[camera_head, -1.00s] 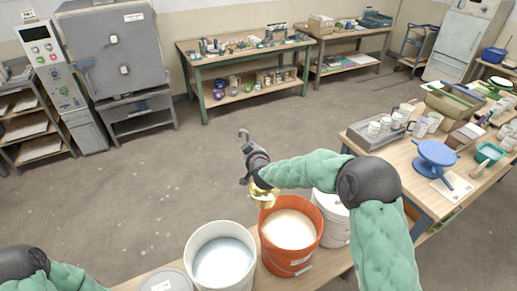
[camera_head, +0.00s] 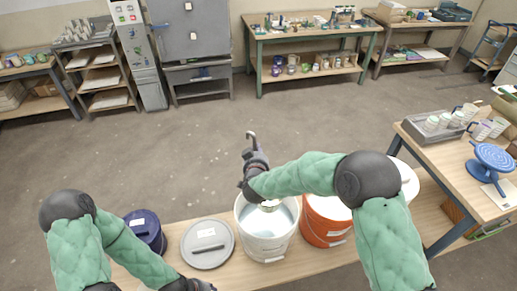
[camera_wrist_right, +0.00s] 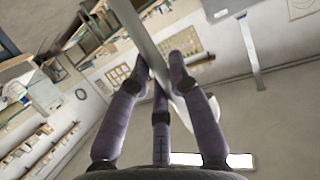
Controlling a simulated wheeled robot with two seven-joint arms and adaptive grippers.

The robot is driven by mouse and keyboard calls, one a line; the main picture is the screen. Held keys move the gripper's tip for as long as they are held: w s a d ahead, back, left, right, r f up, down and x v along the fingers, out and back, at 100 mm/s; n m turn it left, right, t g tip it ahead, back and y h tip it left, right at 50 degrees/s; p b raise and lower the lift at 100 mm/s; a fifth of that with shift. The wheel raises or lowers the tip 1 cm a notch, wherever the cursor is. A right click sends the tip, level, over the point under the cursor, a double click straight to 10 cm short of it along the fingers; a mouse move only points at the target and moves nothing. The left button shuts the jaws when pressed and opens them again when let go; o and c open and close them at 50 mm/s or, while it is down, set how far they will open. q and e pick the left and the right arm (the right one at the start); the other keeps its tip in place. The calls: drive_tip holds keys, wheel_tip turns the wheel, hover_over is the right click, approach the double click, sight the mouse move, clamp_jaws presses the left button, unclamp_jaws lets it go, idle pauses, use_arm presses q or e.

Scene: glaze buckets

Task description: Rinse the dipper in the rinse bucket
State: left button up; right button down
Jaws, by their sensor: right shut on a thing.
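My right gripper (camera_head: 252,178) is shut on the handle of the dipper. The handle's hooked end (camera_head: 251,137) sticks up above the gripper. The dipper's bowl (camera_head: 270,204) shows below my right forearm, over or within the mouth of a white bucket (camera_head: 266,248) with pale bluish liquid. I cannot tell whether it touches the liquid. In the right wrist view, the fingers (camera_wrist_right: 160,72) close around the pale metal handle (camera_wrist_right: 150,40). My left gripper (camera_head: 195,286) is at the bottom edge, mostly cut off.
An orange bucket (camera_head: 326,233) stands close right of the white one, partly behind my right arm. Another white bucket (camera_head: 408,184) is beyond it. A grey lid (camera_head: 207,256) and a dark blue bucket (camera_head: 146,232) are to the left. A table (camera_head: 440,160) with cups stands at the right.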

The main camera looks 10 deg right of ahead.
drive_tip(key=shift+m+t, duration=0.5)
drive_tip(key=shift+t, duration=0.2)
drive_tip(key=s+f+b, duration=0.1)
drive_tip(key=f+b, duration=0.3)
drive_tip(key=b, duration=0.1)
drive_tip(key=s+d+f+b, duration=0.1)
drive_tip(key=f+b, duration=0.3)
drive_tip(key=b, duration=0.1)
drive_tip(key=d+f+b, duration=0.1)
drive_tip(key=f+b, duration=0.4)
drive_tip(key=b, duration=0.1)
drive_tip(key=shift+s+d+f, duration=0.1)
drive_tip(key=shift+s+d, duration=0.05)
drive_tip(key=shift+s, duration=0.25)
drive_tip(key=shift+f+b, duration=4.75)
drive_tip(key=shift+f, duration=1.35)
drive_tip(key=shift+w+r, duration=0.1)
drive_tip(key=shift+r, duration=0.05)
